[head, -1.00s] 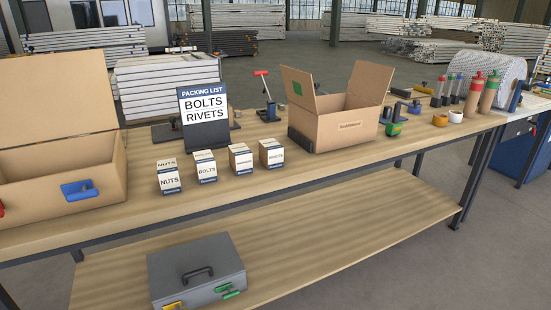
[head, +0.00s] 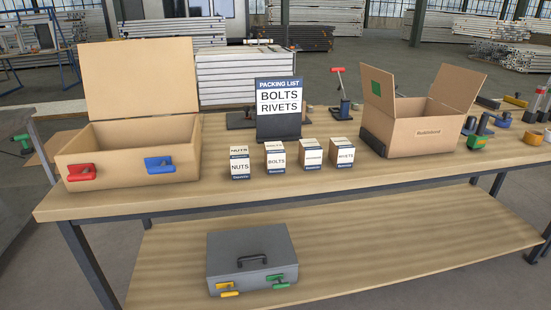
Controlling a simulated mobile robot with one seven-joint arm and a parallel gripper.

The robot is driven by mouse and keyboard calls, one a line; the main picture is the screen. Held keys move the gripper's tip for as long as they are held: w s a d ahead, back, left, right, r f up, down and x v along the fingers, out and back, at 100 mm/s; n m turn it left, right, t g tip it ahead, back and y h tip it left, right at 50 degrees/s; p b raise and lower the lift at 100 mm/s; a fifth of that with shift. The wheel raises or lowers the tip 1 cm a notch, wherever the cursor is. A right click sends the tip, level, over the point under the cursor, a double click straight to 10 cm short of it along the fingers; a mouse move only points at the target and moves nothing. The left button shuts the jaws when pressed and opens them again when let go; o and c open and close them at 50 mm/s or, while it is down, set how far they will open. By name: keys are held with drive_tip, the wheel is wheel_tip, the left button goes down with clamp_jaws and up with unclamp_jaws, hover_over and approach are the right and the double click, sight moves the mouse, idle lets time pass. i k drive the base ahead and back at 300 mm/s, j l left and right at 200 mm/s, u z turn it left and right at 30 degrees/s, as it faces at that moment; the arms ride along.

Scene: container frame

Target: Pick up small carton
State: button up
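Several small cartons stand upright in a row on the wooden workbench in the head view. From left they are the nuts carton (head: 240,162), the bolts carton (head: 275,158), a third carton (head: 312,155) whose label is too small to read, and the rivets carton (head: 342,152). Each is white with a dark blue band and a brown side. They stand slightly apart, in front of a packing list sign (head: 279,108) that reads bolts and rivets. My gripper is not in view.
An open wooden box (head: 130,153) with red and blue clamps stands at the left. An open cardboard box (head: 424,134) stands right of the cartons, with tools beyond it. A grey case (head: 250,256) lies on the lower shelf. The bench front before the cartons is clear.

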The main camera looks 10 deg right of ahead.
sight(274, 153)
drive_tip(key=i+j+z, duration=0.2)
drive_tip(key=z, duration=0.15)
drive_tip(key=i+j+z, duration=0.25)
drive_tip(key=z, duration=0.15)
drive_tip(key=i+j+z, duration=0.2)
drive_tip(key=z, duration=0.15)
drive_tip(key=j, duration=0.1)
